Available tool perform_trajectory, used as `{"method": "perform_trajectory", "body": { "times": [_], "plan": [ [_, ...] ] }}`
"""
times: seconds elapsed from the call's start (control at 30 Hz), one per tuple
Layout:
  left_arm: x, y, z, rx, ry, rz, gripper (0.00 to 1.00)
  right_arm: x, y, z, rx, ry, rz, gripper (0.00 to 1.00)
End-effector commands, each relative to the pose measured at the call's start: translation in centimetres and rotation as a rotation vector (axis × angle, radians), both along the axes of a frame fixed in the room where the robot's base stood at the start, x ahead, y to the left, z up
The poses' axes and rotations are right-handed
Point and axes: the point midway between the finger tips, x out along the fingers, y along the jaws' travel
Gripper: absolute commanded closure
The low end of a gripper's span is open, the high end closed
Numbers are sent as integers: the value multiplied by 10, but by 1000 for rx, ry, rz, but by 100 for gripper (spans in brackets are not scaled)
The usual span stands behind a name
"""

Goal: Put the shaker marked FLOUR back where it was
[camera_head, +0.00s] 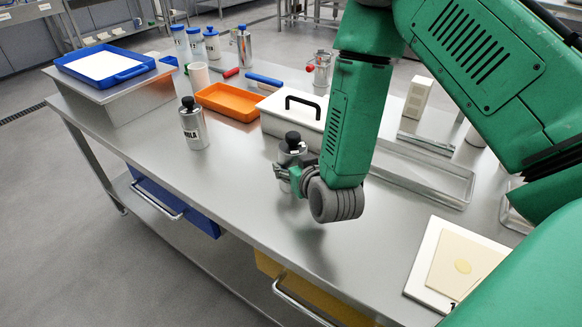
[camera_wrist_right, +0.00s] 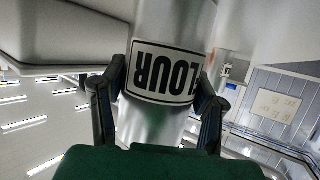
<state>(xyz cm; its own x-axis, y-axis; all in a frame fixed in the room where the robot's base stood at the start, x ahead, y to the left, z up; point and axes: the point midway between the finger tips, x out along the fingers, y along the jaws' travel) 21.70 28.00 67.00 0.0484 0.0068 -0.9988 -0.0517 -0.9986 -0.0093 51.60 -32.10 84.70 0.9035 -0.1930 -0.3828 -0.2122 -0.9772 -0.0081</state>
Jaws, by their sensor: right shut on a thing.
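The shaker marked FLOUR (camera_head: 291,151) is a silver cylinder with a black cap, upright in my right gripper (camera_head: 287,175) near the middle of the table. In the right wrist view its label (camera_wrist_right: 165,72) reads FLOUR upside down, and the gripper's fingers (camera_wrist_right: 160,95) close on both sides of it. My right forearm and wrist hide part of the shaker. I cannot tell whether its base touches the table. A similar silver shaker (camera_head: 193,125) with a black cap, its label ending in "OLA", stands to the left. My left gripper is not in view.
An orange tray (camera_head: 228,103) and a white lidded box (camera_head: 284,125) with a black handle lie behind. A metal tray (camera_head: 425,180) is to the right, and a white board (camera_head: 424,275) with dough is front right. The steel table (camera_head: 235,195) is clear in front of the shakers.

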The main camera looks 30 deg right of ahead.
Motion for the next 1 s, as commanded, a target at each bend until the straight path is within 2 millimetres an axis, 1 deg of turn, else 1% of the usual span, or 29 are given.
{"method": "perform_trajectory", "body": {
  "times": [0.17, 0.2, 0.23, 0.53, 0.67, 0.77, 0.87, 0.97, 1.0],
  "plan": [
    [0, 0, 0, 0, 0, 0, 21, -1, 5, 0, -4, 8, 0, 87],
    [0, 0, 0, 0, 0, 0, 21, -2, 6, -1, -6, 10, 0, 35],
    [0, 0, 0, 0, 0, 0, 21, -1, 6, -1, -7, 11, -1, 25],
    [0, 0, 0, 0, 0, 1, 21, -1, 4, 0, -3, 7, 2, 25],
    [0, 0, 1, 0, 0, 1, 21, -7, 4, 2, -1, 7, 2, 25],
    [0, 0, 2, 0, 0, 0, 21, -19, 6, 7, 0, 9, 2, 25],
    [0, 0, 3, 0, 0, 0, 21, -38, 12, 16, -2, 10, 2, 25],
    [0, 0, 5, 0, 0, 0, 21, -61, 18, 26, -5, 11, 4, 25],
    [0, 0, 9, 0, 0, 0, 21, -71, 21, 31, -5, 12, 4, 25]
  ]
}}
